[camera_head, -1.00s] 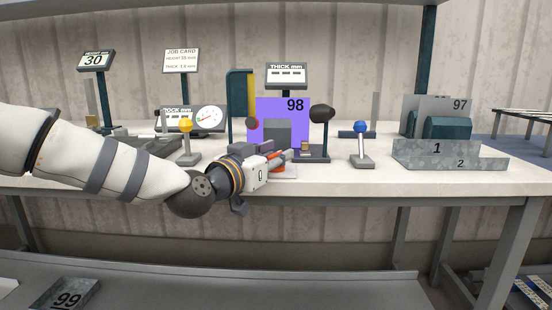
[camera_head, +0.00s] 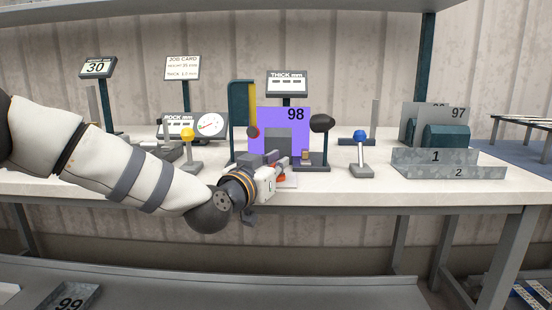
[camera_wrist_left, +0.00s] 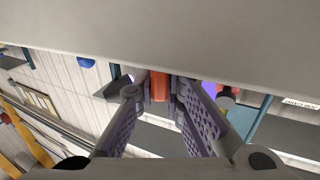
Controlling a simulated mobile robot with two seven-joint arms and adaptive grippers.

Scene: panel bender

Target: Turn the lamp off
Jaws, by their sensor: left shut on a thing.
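My left gripper (camera_head: 282,168) is at the front of the bench, before the purple panel marked 98. It is shut on an orange piece (camera_head: 281,179), which shows between the two fingers in the left wrist view (camera_wrist_left: 160,87). What the piece belongs to is mostly hidden by the gripper. Behind and right of the gripper, a dark rounded head (camera_head: 322,123) stands on a thin post over a dark base. It may be the lamp; I cannot tell whether it is lit. My right gripper is not in view.
The purple panel (camera_head: 290,118) stands just behind the gripper. A yellow-knobbed lever (camera_head: 187,134) is to the left and a blue-knobbed lever (camera_head: 360,137) to the right. A metal tray (camera_head: 440,158) sits at the right. The bench front right of the gripper is clear.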

